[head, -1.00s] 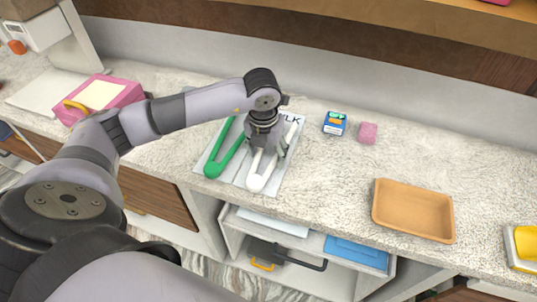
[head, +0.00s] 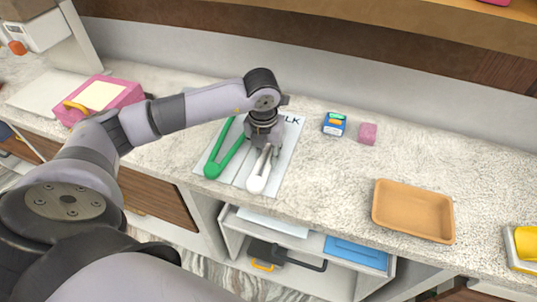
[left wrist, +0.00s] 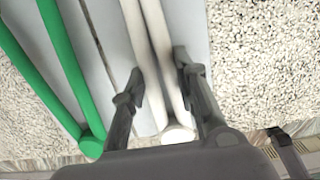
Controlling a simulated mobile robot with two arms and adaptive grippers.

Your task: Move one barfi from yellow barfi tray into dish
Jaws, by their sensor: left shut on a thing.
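My left gripper (head: 264,147) is over the white tongs (head: 258,181), which lie on a pale mat (head: 283,160) with letters at its far edge. In the left wrist view its fingers (left wrist: 158,72) are on either side of the two arms of the white tongs (left wrist: 143,40), shut on them. The green tongs (head: 222,156) lie beside them, to the left. A tan, shallow, empty tray-like dish (head: 450,238) stands on the counter to the right. A yellow item (head: 527,243) is cut off at the right edge; I cannot tell whether it is barfi. My right gripper is out of view.
A small blue box (head: 334,125) and a pink block (head: 367,134) stand behind and right of the mat. A pink box (head: 120,92) is at the left. The counter between mat and dish is clear.

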